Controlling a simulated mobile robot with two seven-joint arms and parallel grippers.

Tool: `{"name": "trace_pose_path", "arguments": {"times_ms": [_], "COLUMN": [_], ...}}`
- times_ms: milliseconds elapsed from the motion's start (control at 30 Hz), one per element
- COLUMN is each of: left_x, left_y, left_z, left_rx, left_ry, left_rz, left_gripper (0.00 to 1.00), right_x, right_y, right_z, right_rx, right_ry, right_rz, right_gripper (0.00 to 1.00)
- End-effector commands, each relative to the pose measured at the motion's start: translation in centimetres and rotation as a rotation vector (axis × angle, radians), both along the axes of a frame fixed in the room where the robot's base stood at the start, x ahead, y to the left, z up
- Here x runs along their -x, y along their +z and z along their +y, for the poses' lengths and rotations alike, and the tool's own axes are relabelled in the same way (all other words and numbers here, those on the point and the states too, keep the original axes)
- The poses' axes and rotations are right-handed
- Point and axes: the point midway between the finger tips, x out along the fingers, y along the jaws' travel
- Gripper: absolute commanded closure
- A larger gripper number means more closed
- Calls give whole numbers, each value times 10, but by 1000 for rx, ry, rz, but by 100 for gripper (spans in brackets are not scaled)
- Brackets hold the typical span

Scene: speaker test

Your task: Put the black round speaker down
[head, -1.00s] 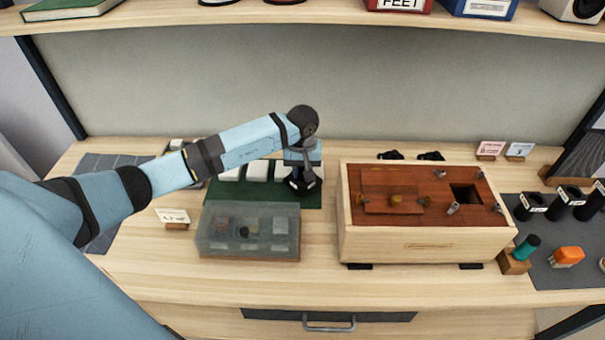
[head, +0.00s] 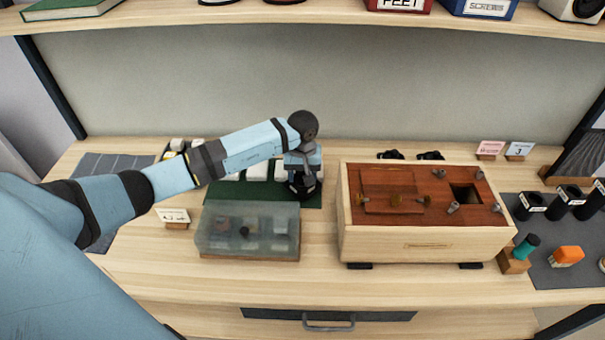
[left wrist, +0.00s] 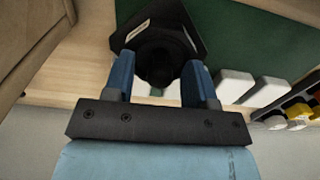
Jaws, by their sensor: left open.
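The black speaker (left wrist: 158,38) shows in the left wrist view as a dark, angular-rimmed body with a round dark middle. It stands at the right end of the green mat (left wrist: 262,40). In the head view the speaker (head: 302,190) is a small dark shape under my left gripper (head: 303,172), partly hidden by it. In the left wrist view the two blue fingers of my left gripper (left wrist: 160,78) are apart, one on each side of the speaker's near part. Whether they touch it I cannot tell. My right gripper is out of view.
White blocks (head: 257,171) stand on the green mat left of the speaker. A clear lidded box (head: 215,235) is in front. A wooden box with a red-brown top (head: 420,245) stands close on the right. A shelf (head: 330,14) runs above.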

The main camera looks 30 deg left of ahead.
Motion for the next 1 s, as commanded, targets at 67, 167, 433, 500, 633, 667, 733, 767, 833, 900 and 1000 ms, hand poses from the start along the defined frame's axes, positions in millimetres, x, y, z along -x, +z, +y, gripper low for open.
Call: {"name": "trace_pose_path", "arguments": {"times_ms": [67,167,433,500,633,667,733,767,833,900,1000], "left_x": [-2,-2,-2,-1,-1,-1,-1,-1,-1,-1,-1], "left_y": [14,34,91,102,114,116,118,119,119,119,119], "left_z": [1,1,1,1,1,1,1,1,1,0,1], "left_rx": [-2,-2,-1,-2,-1,-1,-1,-1,-1,-1,-1], "left_ry": [0,-1,0,-1,0,1,1,1,1,1,1], "left_rz": [-7,-8,-6,-6,-3,-3,-2,-2,-1,-1,-1], "left_gripper": [49,49,49,49,49,49,49,49,49,49,49], "right_x": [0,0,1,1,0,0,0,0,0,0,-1], "right_y": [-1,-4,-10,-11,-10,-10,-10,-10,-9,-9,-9], "right_z": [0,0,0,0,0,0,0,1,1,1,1], "right_rx": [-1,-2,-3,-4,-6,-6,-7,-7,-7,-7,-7], "right_ry": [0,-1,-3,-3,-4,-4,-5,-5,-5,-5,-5], "right_rz": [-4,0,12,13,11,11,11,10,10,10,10], "right_gripper": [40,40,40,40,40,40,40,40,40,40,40]}}
